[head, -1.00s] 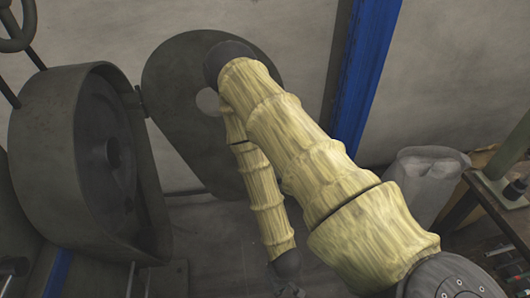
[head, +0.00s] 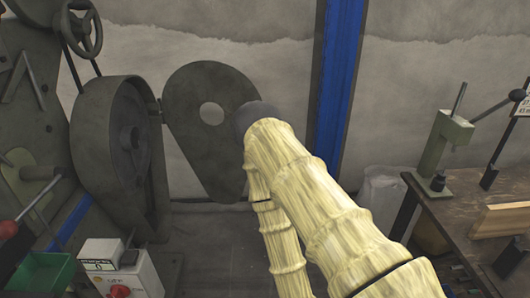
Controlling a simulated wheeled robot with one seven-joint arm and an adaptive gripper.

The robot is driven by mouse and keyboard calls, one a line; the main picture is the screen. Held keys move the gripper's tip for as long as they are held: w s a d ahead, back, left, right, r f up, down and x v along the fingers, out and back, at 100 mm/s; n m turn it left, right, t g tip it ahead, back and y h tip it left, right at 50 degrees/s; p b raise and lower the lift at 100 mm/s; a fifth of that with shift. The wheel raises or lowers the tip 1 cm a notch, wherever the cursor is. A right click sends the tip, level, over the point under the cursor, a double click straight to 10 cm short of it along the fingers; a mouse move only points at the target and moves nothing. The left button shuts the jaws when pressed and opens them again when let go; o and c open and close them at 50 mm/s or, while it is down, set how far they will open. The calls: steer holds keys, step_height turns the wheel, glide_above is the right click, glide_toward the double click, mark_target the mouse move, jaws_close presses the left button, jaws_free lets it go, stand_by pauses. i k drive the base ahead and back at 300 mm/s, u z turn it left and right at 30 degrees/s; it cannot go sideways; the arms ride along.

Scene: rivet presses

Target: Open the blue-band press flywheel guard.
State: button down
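The flywheel guard (head: 190,130) is a dark grey, teardrop-shaped plate with a round hole. It stands swung out to the right of the press, on a hinge at its left edge. The flywheel housing (head: 88,145) to its left is uncovered, and the flywheel (head: 130,135) shows inside. A blue band (head: 78,217) shows low on the press body (head: 35,100). My arm, in a pale yellow sleeve, reaches in from the lower right, and its dark elbow end overlaps the guard's right edge in the picture. My gripper is out of view.
A blue post (head: 338,85) stands against the wall right of the guard. A workbench (head: 450,205) with a green hand press (head: 440,145) is at right. A white control box (head: 135,275) and a green bin (head: 42,275) are at lower left. A handwheel (head: 82,32) is above.

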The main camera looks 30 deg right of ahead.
mark_target(211, 151)
steer(key=z, duration=0.8)
steer(key=i, duration=1.15)
steer(key=u, duration=0.05)
